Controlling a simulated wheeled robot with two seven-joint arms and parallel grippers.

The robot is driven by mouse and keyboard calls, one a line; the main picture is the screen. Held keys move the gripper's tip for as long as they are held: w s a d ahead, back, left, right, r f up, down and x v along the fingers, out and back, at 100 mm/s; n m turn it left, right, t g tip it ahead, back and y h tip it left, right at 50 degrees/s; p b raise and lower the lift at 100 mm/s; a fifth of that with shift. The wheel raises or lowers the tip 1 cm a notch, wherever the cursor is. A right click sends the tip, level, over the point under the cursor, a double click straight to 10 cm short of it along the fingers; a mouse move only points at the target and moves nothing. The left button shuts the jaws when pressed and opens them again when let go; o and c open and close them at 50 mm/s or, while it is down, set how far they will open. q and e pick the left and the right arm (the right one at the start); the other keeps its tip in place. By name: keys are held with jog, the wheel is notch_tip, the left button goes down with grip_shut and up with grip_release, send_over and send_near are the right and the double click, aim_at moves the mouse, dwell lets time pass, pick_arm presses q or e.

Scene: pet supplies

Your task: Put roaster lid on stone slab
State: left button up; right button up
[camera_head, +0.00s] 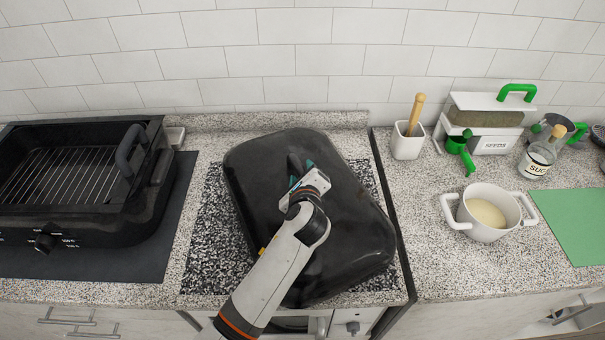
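The roaster lid (345,235) is large, black and rounded. It is over the speckled black-and-white stone slab (208,245), turned at an angle to it, and hides most of it. I cannot tell whether the lid rests on the slab or is held just above it. My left gripper (301,166) is at the upper middle of the lid, its dark and teal fingertips against the black surface. The lid's handle is not visible, and whether the fingers are closed on it is unclear. My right gripper is out of view.
The open black roaster (80,190) with a wire rack stands on a dark mat (90,265) at left. At right are a white pot (486,212), a utensil cup (408,141), a seeds container (490,120), a glass jar (540,155) and a green board (580,220).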

pick_arm(q)
jog(key=b+v, duration=0.1)
jog(key=v, duration=1.1)
jog(key=shift+r, duration=0.15)
